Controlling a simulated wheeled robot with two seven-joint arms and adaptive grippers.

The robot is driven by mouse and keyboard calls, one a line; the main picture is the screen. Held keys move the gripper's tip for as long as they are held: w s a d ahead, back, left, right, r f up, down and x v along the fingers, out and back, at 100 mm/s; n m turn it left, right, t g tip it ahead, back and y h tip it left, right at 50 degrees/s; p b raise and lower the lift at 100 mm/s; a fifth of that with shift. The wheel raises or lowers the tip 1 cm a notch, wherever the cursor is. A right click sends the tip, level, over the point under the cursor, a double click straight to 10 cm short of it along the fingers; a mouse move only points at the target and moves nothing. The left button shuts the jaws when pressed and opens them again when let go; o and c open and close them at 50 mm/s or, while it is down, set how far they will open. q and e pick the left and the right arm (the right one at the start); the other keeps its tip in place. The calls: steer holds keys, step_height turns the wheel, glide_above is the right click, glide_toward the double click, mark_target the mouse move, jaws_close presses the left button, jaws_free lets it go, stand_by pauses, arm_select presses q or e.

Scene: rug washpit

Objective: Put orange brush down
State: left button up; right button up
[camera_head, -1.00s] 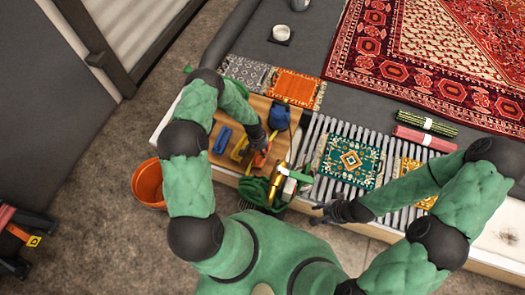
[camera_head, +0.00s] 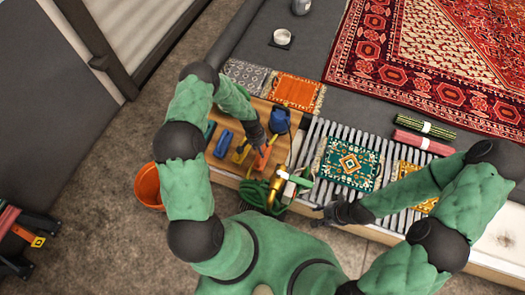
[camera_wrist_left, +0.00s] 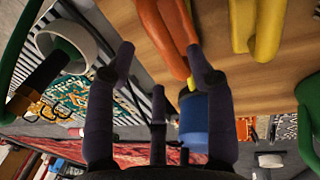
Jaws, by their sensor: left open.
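The orange brush (camera_head: 262,158) lies on the wooden board (camera_head: 232,163) at the near left of the work surface. In the left wrist view the orange brush (camera_wrist_left: 166,38) shows just ahead of the fingertips, its lower part reaching toward the gap between them. My left gripper (camera_head: 260,143) is over the board at the brush's far end. In the wrist view its fingers (camera_wrist_left: 162,68) are spread wide with nothing clamped between them. My right gripper (camera_head: 322,215) hangs at the near edge of the slatted rack, fingers apart and empty.
A yellow brush (camera_head: 240,152), a blue brush (camera_head: 223,143) and a blue container (camera_head: 280,121) are close by on the board. A brass nozzle and green hose (camera_head: 257,192) lie to the right. Small rugs (camera_head: 349,163) cover the slatted rack. An orange bucket (camera_head: 148,186) stands on the floor.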

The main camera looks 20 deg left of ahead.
arm_select(q)
step_height(320, 180, up, 6)
steer(key=a+p, duration=0.1)
steer(key=p, duration=0.1)
arm_select(e)
step_height(320, 180, up, 2)
steer(key=shift+r, duration=0.2)
arm_select(q)
steer(key=shift+s+a, duration=0.1)
steer(key=shift+a, duration=0.05)
